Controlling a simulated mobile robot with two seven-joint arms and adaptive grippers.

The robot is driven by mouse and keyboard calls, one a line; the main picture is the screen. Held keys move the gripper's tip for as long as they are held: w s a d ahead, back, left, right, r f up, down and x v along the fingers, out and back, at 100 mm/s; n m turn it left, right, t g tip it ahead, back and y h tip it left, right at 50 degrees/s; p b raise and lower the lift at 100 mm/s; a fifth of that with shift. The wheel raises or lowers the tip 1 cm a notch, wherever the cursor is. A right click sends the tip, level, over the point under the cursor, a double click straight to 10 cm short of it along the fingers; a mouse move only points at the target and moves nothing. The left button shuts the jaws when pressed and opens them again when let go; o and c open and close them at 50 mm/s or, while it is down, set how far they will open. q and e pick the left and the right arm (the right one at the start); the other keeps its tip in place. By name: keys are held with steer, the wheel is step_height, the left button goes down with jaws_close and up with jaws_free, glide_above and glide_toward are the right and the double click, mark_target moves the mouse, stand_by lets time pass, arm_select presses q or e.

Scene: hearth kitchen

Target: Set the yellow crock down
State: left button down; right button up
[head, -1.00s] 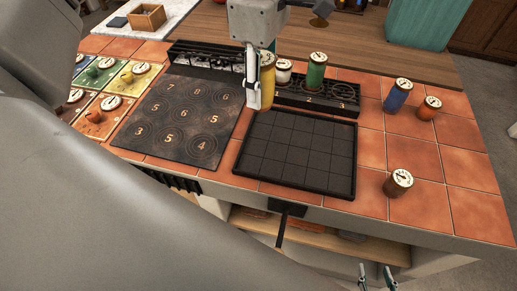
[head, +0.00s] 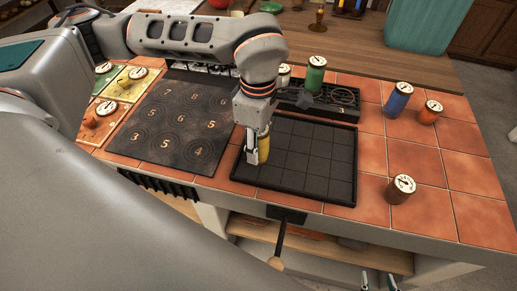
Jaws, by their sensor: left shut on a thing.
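The yellow crock (head: 264,149) is in the jaws of my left gripper (head: 257,157), which points down from my arm. The crock is at the left part of the black gridded tray (head: 320,193). I cannot tell whether its base touches the tray. The gripper hides its left side and top. My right gripper (head: 379,284) shows only as two fingertips at the bottom edge, apart and with nothing between them.
The black rack (head: 345,110) behind the tray holds a green crock (head: 316,76) and a white one (head: 284,76). Blue (head: 397,100), orange (head: 428,114) and brown (head: 400,190) crocks stand on tiles to the right. A dark numbered board (head: 172,130) lies left of the tray.

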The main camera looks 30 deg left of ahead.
arm_select(q)
steer(key=shift+f, duration=1.1)
steer(key=shift+f, duration=0.15)
steer(key=c, duration=1.4)
jaws_free()
steer(key=shift+o, duration=0.2)
